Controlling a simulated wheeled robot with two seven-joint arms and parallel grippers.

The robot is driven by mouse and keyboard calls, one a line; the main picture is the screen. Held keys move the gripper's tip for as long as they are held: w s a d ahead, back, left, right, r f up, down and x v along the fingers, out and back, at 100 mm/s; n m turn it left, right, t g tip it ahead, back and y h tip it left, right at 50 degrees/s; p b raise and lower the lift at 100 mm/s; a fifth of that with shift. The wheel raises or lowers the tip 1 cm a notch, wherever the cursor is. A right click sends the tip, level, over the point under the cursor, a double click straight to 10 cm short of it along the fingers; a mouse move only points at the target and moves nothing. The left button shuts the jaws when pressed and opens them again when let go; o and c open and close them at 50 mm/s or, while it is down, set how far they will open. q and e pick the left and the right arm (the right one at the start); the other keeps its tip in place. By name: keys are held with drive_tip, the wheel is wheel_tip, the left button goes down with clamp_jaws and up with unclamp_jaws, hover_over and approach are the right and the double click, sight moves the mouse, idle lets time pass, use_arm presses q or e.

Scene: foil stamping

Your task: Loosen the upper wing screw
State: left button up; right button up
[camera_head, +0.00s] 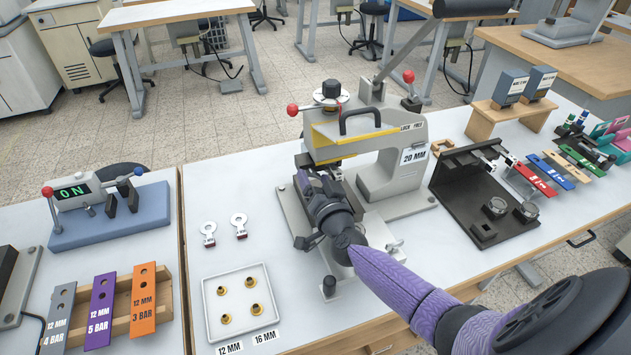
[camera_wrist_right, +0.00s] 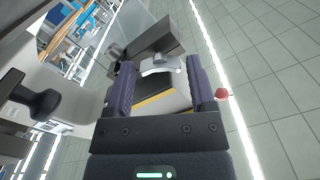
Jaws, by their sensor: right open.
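The foil stamping press (camera_head: 385,150) stands on the white table, with a black handle on top and a yellow band. My right gripper (camera_head: 318,180) is at the front of the press head, its purple arm coming in from the lower right. In the right wrist view the two purple fingers (camera_wrist_right: 160,88) are apart. A pale winged part (camera_wrist_right: 162,66), which looks like the wing screw, shows beyond and between them. I cannot tell whether the fingers touch it. In the head view my gripper hides the upper wing screw. My left gripper is not in view.
A red ball knob (camera_head: 292,110) is close to the upper left of the gripper. A white tray (camera_head: 208,318) with brass pieces and two ring tags (camera_head: 239,221) lie left of the press. A black fixture (camera_head: 462,190) stands to the right.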

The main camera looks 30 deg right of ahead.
clamp_jaws()
drive_tip(key=m, duration=0.3)
drive_tip(key=shift+m, duration=1.4)
unclamp_jaws()
